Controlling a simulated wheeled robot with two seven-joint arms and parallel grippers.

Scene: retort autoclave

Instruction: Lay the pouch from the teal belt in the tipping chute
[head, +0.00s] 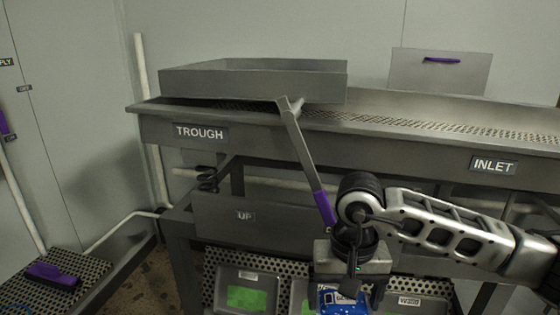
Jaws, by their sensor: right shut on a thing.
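My right gripper (345,298) is low in the middle of the head view, pointing down, with its fingers on either side of a blue pouch (340,303). The pouch has a white label, and its lower part is cut off by the picture edge. A grey open-topped metal box (250,84) sits on the long bench at the upper left. It may be the tipping chute, but no label says so. A grey lever (302,150) with a purple grip (325,206) slopes down from it, ending just behind my right wrist. The teal belt and my left gripper are not in view.
The long perforated bench is marked TROUGH (200,132) and INLET (493,166). A grey panel marked UP (245,216) hangs below. Grey trays (250,276) with green contents lie under my right gripper. A purple-handled pedal (52,276) is at the lower left.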

